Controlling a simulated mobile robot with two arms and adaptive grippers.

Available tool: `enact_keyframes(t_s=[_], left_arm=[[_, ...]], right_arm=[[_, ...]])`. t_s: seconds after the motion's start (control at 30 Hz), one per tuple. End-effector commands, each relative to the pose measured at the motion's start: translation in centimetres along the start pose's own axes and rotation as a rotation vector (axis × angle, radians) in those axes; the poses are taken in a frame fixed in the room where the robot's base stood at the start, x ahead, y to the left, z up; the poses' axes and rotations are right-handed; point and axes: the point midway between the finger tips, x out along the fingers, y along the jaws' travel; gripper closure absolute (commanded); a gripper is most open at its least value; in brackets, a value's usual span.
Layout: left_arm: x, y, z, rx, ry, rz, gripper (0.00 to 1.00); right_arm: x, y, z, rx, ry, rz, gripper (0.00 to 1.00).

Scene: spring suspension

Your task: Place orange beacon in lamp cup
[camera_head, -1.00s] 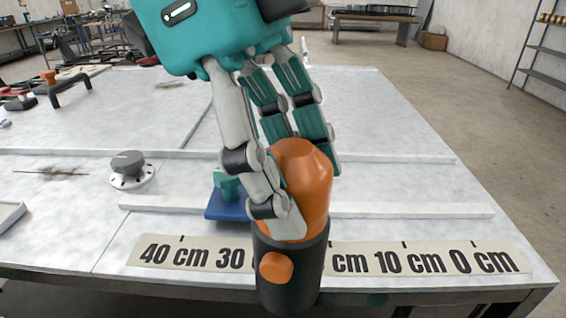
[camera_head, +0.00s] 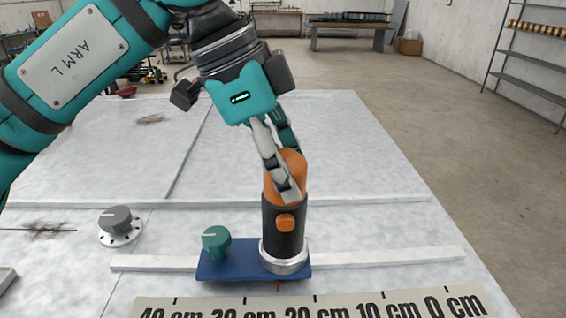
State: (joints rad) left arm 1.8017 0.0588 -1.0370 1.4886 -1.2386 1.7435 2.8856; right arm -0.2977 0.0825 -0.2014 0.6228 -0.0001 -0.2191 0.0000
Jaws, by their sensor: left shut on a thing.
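The orange beacon (camera_head: 284,218) is upright, with an orange dome, a black body and a round orange button on its side. My left gripper (camera_head: 288,180) is shut on the beacon's orange dome from above. The beacon's lower end is at the silver ring of the lamp cup (camera_head: 285,267), which sits at the right end of a blue base plate (camera_head: 232,268). The ring shows around the bottom of the black body; I cannot tell how deep the beacon sits in it. My right gripper is not in view.
A teal knob (camera_head: 216,242) stands on the blue plate's left end. A grey knob (camera_head: 117,222) is farther left. A pale strip (camera_head: 390,258) runs past the plate, and a ruler strip (camera_head: 330,305) lies in front. The table (camera_head: 340,150) behind is mostly clear.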

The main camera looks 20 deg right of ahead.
Motion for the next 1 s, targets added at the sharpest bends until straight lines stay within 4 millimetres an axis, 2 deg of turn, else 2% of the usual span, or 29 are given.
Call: enact_keyframes(t_s=[0.03,0.17,0.4,0.63,0.67,0.83,1.0], left_arm=[[-0.2,-0.6,-0.1,-0.001,0.001,0.002,1.00],[0.3,-1.4,0.1,0.001,0.000,0.002,1.00],[3.0,-1.4,1.2,0.001,0.000,0.002,1.00],[3.4,-1.4,1.4,0.002,0.000,-0.001,1.00],[3.5,-1.4,1.4,0.002,-0.001,-0.001,0.53],[3.5,-1.3,1.4,0.002,-0.001,0.000,0.31],[3.5,-1.3,1.4,0.002,-0.001,0.000,0.31]], right_arm=[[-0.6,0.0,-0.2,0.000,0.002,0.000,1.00],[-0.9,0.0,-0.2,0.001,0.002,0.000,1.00],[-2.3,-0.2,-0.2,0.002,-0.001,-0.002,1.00],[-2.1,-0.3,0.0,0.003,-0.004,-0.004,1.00],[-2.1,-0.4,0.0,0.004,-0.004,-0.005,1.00],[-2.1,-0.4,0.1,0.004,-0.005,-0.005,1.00],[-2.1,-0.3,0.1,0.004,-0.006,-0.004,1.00]])
